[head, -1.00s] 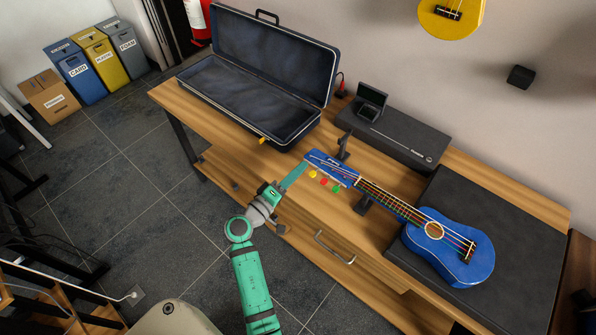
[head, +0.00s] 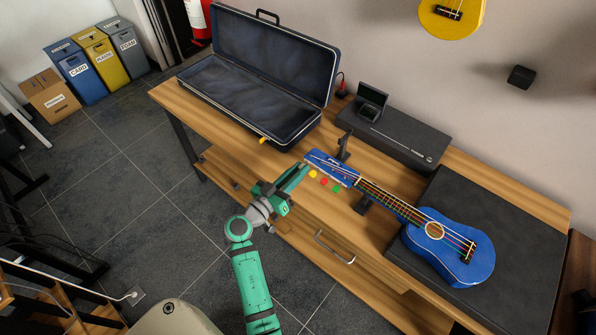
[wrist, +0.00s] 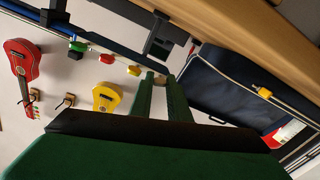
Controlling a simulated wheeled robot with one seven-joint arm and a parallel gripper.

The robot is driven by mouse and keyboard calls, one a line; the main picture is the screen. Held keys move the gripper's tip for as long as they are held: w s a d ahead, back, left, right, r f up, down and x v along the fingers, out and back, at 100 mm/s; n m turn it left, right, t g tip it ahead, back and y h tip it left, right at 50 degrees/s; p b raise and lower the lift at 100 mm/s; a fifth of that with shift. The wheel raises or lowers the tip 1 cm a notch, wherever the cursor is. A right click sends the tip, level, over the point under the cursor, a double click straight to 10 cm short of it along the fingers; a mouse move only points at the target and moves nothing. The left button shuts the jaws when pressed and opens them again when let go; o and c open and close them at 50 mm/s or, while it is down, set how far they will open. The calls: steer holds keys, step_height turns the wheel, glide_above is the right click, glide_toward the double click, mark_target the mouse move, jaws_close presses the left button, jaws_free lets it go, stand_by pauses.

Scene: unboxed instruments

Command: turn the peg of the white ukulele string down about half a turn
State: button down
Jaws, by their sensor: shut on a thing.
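The blue ukulele (head: 470,262) lies face up, its body on a dark mat and its headstock (head: 333,167) held up by a black stand at the left. Yellow (head: 312,174), red (head: 323,182) and green (head: 336,188) pegs stick out along the headstock's near side. They also show in the wrist view as yellow (wrist: 133,70), red (wrist: 106,58) and green (wrist: 78,46). My gripper (head: 304,167) is at the headstock's far-left end, beyond the yellow peg, shut on the white peg, which its fingertips (wrist: 160,80) mostly hide. The white string cannot be told apart clearly.
The open dark case (head: 250,100) stands behind and left of my gripper, its yellow catch (head: 264,140) towards me. A black box (head: 400,135) with a small device (head: 371,101) lies behind the headstock. The bench's front strip is bare wood.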

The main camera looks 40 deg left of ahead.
steer(key=shift+m, duration=1.5)
steer(key=c, duration=1.9)
jaws_free()
steer(key=shift+c, duration=0.2)
steer(key=s, duration=1.1)
steer(key=shift+w, duration=0.1)
